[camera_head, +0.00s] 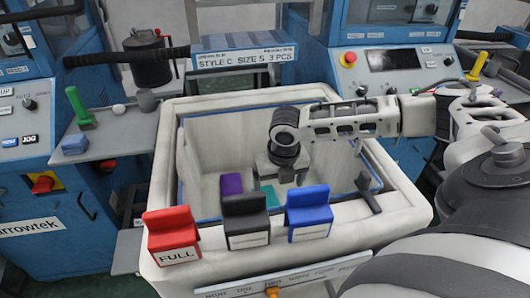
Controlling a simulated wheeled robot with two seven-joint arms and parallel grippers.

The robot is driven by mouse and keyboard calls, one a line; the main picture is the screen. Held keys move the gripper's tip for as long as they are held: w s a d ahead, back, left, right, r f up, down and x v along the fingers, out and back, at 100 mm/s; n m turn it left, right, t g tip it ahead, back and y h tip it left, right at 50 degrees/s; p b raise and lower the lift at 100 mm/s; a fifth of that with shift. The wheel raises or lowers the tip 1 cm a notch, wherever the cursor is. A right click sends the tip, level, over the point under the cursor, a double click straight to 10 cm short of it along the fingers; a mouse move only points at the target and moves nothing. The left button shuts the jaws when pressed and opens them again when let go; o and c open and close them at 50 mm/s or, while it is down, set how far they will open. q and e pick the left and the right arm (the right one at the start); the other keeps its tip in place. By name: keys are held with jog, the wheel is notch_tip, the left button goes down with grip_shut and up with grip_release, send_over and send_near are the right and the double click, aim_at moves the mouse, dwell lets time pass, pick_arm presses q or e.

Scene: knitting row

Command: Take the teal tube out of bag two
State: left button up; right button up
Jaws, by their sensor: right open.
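The teal tube (268,194) lies down inside the large white bag (170,150), only partly visible between the black and blue clips on the near rim. My right gripper (281,178) points down into the bag, just above and slightly right of the teal tube. Its jaws are open; the fingertips are small and partly hidden, and I cannot tell whether they touch the tube. A purple piece (231,184) lies to the left in the same bag. My left gripper is not in view.
A red clip (171,234) marked FULL, a black clip (246,217) and a blue clip (308,210) sit on the near rim. A dark clip (369,192) is at the right rim. Blue machines (100,215) stand left and behind. A sign (245,58) reads STYLE C.

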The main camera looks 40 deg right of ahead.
jog(key=f, duration=0.3)
jog(key=w+f, duration=0.1)
jog(key=f, duration=0.6)
jog(key=shift+w+d+f, duration=0.1)
jog(key=shift+w+d, duration=0.15)
jog(key=shift+d, duration=0.05)
jog(key=f, duration=0.1)
jog(key=w+f, duration=0.1)
jog(key=f, duration=0.2)
jog(key=shift+w+f, duration=0.25)
jog(key=shift+d+f+b, duration=0.1)
jog(key=shift+f+b, duration=0.2)
jog(key=shift+f, duration=0.1)
jog(key=c, duration=1.1)
